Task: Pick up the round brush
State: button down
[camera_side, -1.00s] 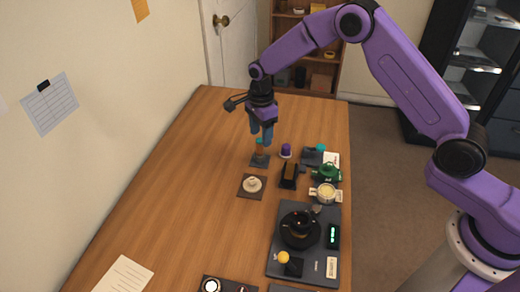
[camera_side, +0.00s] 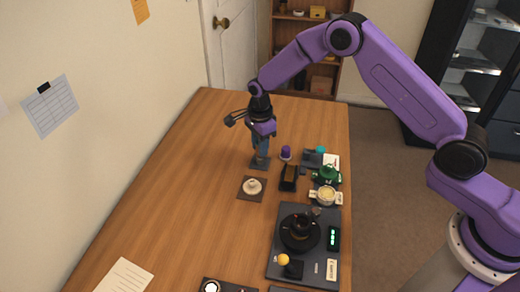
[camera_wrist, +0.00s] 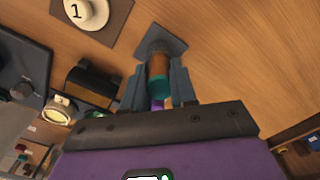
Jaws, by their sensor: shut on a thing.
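The round brush (camera_wrist: 158,67), a brown-orange cylinder with a teal end, stands upright on a dark square pad (camera_wrist: 177,47). The pad also shows in the side view (camera_side: 255,165) at the far middle of the table. My gripper (camera_side: 260,151) points down over the pad. In the wrist view its two grey-blue fingers (camera_wrist: 158,76) are on either side of the brush and shut on it. In the side view the fingers mostly hide the brush. It looks still at the pad; I cannot tell any gap beneath it.
A pale round piece on a brown square (camera_side: 252,187) lies in front of the pad. A purple-topped item (camera_side: 286,153), a black holder (camera_side: 289,178) and a green pot-like item (camera_side: 327,173) stand to the right. The table left of the pad is clear.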

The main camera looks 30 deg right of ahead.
notch_tip(320, 180, up, 10)
dwell(0.6)
dwell(0.5)
jog(key=s+d+g+h, duration=0.15)
jog(key=s+d, duration=0.25)
jog(key=s, duration=0.6)
jog(key=s+d+g+y, duration=0.1)
jog(key=s+d+g, duration=0.15)
jog(key=s, duration=0.75)
jog(key=shift+h, duration=0.25)
jog(key=shift+w+d+f, duration=0.1)
jog(key=shift+d+f, duration=0.05)
jog(key=shift+f, duration=1.45)
jog(key=shift+d+f, duration=0.1)
jog(key=shift+f, duration=1.45)
jog(key=shift+f, duration=0.75)
notch_tip(320, 180, up, 7)
